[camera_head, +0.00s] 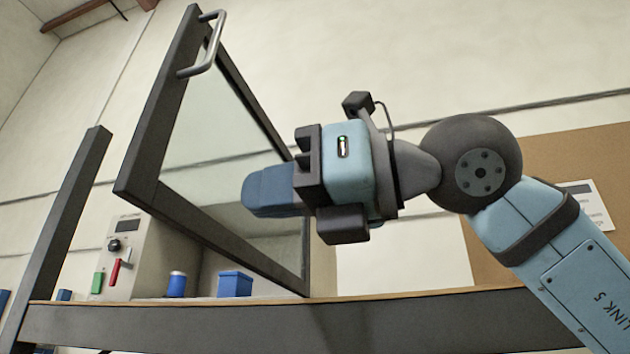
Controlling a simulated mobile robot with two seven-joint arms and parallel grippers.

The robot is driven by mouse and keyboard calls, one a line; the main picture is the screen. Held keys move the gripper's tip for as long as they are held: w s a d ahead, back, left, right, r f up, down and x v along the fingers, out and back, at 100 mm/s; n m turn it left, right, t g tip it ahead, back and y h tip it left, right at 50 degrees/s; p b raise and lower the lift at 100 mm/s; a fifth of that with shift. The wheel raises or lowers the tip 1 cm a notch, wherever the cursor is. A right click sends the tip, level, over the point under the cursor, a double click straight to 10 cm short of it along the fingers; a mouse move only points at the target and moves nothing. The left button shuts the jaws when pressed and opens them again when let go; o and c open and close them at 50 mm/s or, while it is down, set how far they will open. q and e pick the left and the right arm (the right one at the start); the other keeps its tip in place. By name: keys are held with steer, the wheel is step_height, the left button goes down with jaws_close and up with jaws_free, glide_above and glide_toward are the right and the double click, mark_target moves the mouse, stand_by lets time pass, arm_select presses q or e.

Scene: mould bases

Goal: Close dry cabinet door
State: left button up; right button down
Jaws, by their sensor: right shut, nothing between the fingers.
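The dry cabinet door (150,155) stands open, a dark frame around a glass pane (215,130). Its metal handle (211,45) is at the upper left, on the frame's free edge. The pale cabinet body (150,258) is partly hidden behind the door. My right gripper (250,192) reaches in from the right, its blue fingers shut and empty, pointing left. It overlaps the right part of the glass in the picture, well below and right of the handle. I cannot tell whether it touches the door. My left gripper is out of view.
A dark-edged bench (420,318) runs across the bottom. A blue-sided container (177,284) and a blue box (235,284) show below the door frame. A panel with a black knob (114,245) and a red lever (115,272) is left. A dark post (62,215) stands further left.

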mark_target(180, 207)
steer(key=p+x, duration=0.1)
steer(key=x, duration=0.6)
steer(key=shift+a+f, duration=0.1)
